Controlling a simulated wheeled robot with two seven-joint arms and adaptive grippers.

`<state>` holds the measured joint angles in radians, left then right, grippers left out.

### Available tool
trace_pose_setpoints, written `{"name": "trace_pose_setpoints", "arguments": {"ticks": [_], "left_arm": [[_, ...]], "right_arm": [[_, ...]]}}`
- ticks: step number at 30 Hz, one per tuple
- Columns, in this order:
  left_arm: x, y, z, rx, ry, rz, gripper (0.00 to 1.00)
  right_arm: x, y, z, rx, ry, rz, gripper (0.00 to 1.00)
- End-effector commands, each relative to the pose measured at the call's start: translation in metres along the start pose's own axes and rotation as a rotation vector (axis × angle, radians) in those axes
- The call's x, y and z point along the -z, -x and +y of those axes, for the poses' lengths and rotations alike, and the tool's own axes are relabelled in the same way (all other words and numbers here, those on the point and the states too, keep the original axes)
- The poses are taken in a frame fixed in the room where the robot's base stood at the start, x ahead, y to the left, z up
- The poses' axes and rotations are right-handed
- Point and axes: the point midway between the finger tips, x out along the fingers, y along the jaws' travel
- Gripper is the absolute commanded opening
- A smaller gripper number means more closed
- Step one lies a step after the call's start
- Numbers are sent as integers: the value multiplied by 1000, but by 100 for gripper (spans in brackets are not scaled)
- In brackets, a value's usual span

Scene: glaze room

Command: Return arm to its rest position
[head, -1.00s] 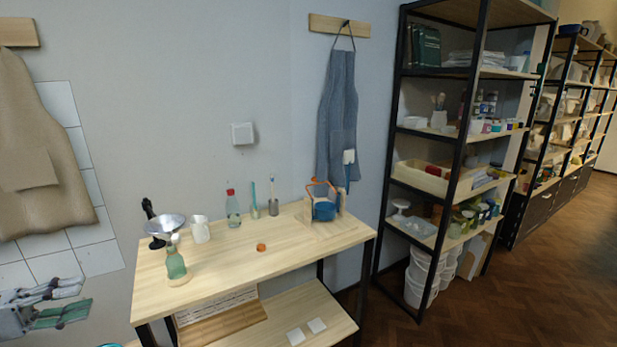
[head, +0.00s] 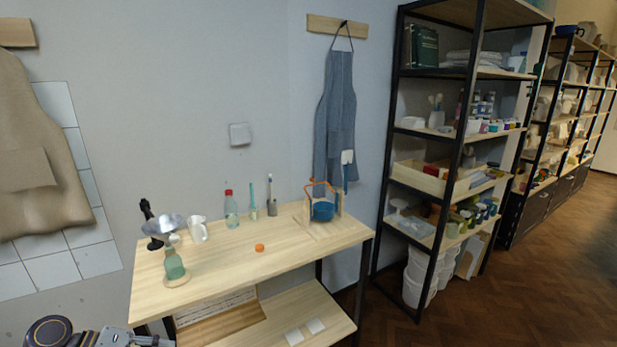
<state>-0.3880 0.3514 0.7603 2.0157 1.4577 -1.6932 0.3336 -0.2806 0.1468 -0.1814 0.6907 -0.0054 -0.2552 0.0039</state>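My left arm comes in at the bottom left corner, low and to the left of the wooden table (head: 215,277). My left gripper (head: 150,341) is cut off by the bottom edge, so its fingertips are mostly hidden and I cannot tell if it is open or shut. It is apart from everything on the table. My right gripper is out of view.
A black-framed shelf (head: 459,150) stands right. The floor at right is clear.

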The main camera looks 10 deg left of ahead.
Motion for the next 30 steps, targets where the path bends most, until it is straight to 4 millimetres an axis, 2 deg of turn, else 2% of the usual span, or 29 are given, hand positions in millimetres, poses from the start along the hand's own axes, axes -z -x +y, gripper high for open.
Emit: {"name": "trace_pose_setpoints", "arguments": {"ticks": [3, 12, 22, 30], "left_arm": [[-13, -28, -9, 83, -38, -25, 45], [-47, -85, -26, 279, -162, -75, 45], [-84, -131, -32, 458, -332, -111, 45], [-112, -157, -25, 577, -485, -119, 45]], "right_arm": [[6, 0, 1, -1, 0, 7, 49], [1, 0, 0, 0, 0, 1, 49], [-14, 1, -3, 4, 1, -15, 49], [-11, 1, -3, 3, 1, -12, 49]]}}
